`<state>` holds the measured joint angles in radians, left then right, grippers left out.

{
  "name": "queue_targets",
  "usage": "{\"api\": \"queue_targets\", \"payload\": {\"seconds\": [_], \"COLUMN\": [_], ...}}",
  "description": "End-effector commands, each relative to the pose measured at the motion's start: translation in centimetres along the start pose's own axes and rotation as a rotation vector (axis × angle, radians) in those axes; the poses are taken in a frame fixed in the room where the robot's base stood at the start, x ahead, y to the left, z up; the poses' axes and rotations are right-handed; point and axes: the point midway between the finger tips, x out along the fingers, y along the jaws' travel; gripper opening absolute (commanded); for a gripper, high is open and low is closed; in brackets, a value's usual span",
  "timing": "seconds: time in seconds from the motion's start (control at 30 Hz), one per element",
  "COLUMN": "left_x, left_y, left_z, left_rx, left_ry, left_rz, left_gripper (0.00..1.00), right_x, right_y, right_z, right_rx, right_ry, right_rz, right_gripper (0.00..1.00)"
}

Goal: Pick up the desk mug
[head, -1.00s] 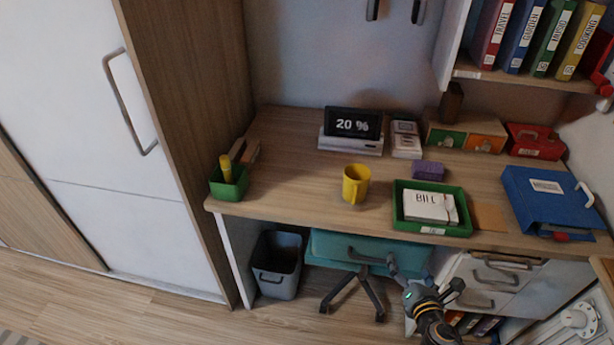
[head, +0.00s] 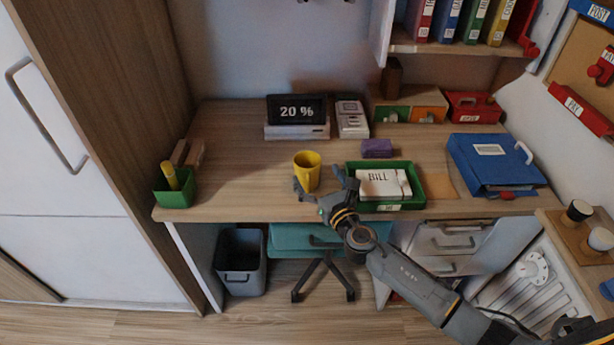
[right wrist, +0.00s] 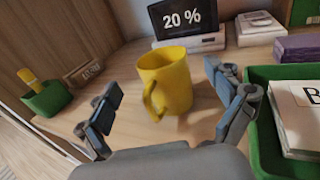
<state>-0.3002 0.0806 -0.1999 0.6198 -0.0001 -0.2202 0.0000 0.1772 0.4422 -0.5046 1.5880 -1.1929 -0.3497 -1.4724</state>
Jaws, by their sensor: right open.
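The yellow desk mug (head: 307,171) stands upright on the wooden desk, in front of the display reading 20 %. It also shows in the right wrist view (right wrist: 170,80), with its handle toward the camera and slightly left. My right gripper (head: 322,184) is at the desk's front edge, just in front of the mug. In the right wrist view the gripper (right wrist: 160,98) is open, one finger on each side of the mug's outline, and no contact shows. My left gripper is not in view.
A green tray (head: 409,204) with a white BILL stack stands close to the right of the mug. A green pen box (head: 174,190) is at the desk's left end. The display (head: 297,112) stands behind. A teal chair (head: 290,238) is below the front edge.

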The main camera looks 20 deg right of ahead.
Motion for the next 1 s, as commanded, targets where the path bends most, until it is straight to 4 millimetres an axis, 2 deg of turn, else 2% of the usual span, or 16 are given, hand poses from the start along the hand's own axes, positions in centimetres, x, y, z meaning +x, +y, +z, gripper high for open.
{"api": "queue_targets", "payload": {"seconds": [0.3, 0.6, 0.67, 0.93, 1.0], "left_x": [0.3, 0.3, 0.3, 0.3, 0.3], "left_y": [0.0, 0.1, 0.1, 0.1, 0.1], "left_z": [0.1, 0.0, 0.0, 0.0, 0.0], "left_rx": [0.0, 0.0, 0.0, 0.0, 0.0], "left_ry": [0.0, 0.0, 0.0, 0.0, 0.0], "left_rz": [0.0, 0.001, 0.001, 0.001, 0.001], "left_gripper": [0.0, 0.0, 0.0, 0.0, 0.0], "right_x": [4.4, 5.0, 5.0, 4.9, 5.0], "right_y": [-0.1, -0.1, -0.1, -0.1, -0.1], "right_z": [0.1, 0.1, 0.1, 0.1, 0.2], "right_rx": [0.001, 0.001, 0.001, 0.001, 0.001], "right_ry": [-0.001, 0.0, 0.0, 0.0, -0.001], "right_rz": [0.0, 0.0, 0.0, 0.0, 0.0], "right_gripper": [0.93, 0.93, 0.82, 0.27, 0.27]}}
